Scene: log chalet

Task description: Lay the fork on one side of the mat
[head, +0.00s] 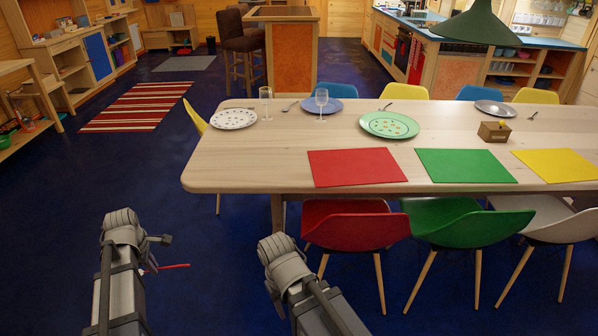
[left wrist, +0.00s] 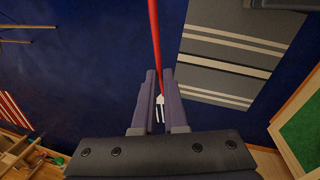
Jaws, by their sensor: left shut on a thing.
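A fork with a red handle (head: 172,267) is in my left gripper (head: 149,264), over the floor to the left of the table. In the left wrist view the fork's pale tines (left wrist: 160,106) show between the shut fingers, and the red handle (left wrist: 154,40) runs away past the fingertips. A red mat (head: 356,167), a green mat (head: 465,165) and a yellow mat (head: 556,164) lie flat along the table's near edge. The left gripper is well apart from the mats. Part of my right arm shows, but its gripper fingers do not.
The wooden table (head: 250,160) has free room left of the red mat. A spotted plate (head: 233,118), a green plate (head: 390,125), glasses (head: 321,100) and a wooden box (head: 495,132) stand on it. Red (head: 357,228) and green chairs (head: 465,222) line the near side.

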